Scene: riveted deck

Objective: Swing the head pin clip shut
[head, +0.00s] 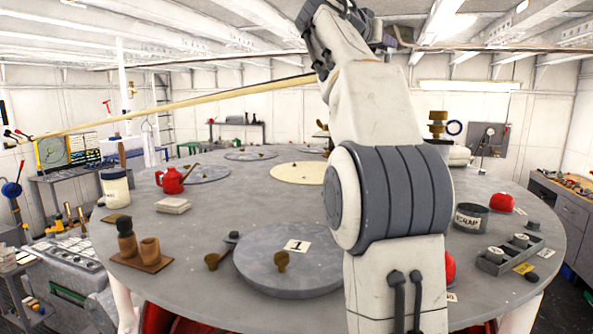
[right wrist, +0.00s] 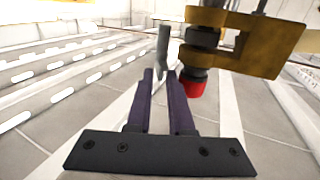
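My right arm rises through the middle of the head view, with its dark gripper (head: 322,52) high up near the right end of a long pale beam. In the right wrist view the two purple fingers of my right gripper (right wrist: 160,76) stand a narrow gap apart. A thin grey bar with a short bent top (right wrist: 163,48), possibly the clip, stands at the fingertips. I cannot tell whether they grip it. A brass block (right wrist: 245,40) with a dark collar and a red end (right wrist: 195,88) is just to its right. My left gripper is not in view.
The pale beam (head: 180,105) slants across the room above a round grey table (head: 190,225). On the table are a red kettle (head: 172,180), a scrap tin (head: 471,217), wooden pots (head: 150,249) and a numbered disc (head: 290,275). My arm hides part of the table.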

